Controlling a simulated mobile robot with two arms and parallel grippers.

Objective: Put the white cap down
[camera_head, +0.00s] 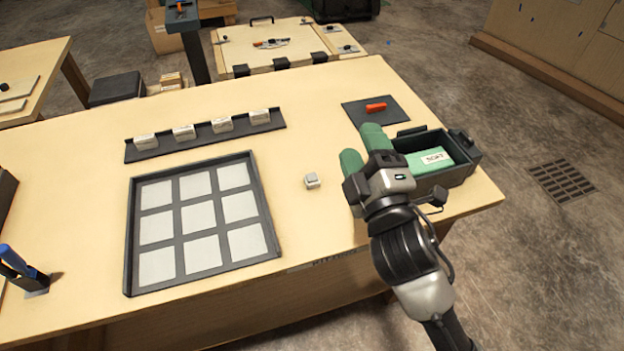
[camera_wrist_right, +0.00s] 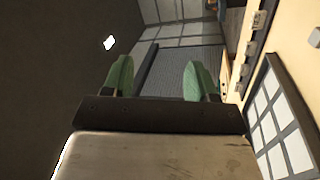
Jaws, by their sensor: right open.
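A small white cap (camera_head: 312,181) lies on the wooden table, to the right of the grid panel. My right gripper (camera_head: 362,148) is above the table's right side, to the right of the cap and apart from it. Its two green fingers are spread, with nothing visible between them. In the right wrist view the open fingers (camera_wrist_right: 156,78) also show empty. A light grey block at the right edge of that view (camera_wrist_right: 315,38) looks like the cap. My left gripper is in neither view.
A dark-framed panel (camera_head: 272,240) holds a grid of white squares. Behind it, a dark strip (camera_head: 133,153) carries several white blocks. To the right are a dark mat (camera_head: 391,115) with an orange piece (camera_head: 376,107) and a dark bin (camera_head: 462,172) holding a green labelled box (camera_head: 428,160).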

